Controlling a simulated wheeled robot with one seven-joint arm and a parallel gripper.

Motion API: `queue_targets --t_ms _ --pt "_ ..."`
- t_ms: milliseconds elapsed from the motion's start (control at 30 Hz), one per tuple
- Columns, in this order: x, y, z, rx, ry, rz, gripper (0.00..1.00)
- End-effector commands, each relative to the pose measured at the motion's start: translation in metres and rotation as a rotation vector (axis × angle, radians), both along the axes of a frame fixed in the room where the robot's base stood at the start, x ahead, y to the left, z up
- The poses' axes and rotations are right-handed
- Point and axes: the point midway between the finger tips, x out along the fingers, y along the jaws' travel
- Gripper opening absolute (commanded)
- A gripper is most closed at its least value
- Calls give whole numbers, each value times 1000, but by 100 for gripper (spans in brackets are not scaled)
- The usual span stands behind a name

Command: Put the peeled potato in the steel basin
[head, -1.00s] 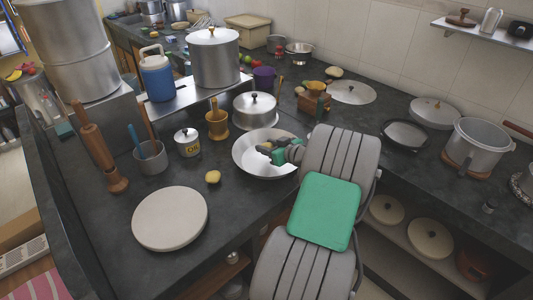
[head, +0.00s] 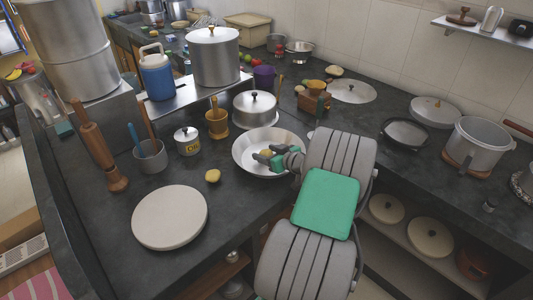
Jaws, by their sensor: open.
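The steel basin (head: 243,163) is a wide, shallow, shiny bowl on the dark counter. My gripper (head: 261,158) is over the basin, with its dark fingers apart. A small pale yellow, rounded thing (head: 265,153) shows at the fingers, within the basin's outline. It could be the peeled potato, but it is partly hidden, and I cannot tell whether it touches the basin's floor. A yellow potato-like lump (head: 213,176) lies on the counter left of the basin, apart from my gripper. I cannot tell whether it is peeled.
A round pale board (head: 170,217) lies at the front left. A lidded pot (head: 256,112) stands just behind the basin. An oil can (head: 187,142) and a brass mortar (head: 217,124) stand to the left.

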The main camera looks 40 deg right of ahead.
Motion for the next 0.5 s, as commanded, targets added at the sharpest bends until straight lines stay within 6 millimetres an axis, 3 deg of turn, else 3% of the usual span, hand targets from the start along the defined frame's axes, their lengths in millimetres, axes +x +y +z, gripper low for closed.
queue_targets --t_ms 167,500 --pt "-6 -1 5 0 0 -2 59" --pt "-82 2 35 -1 0 -6 59"
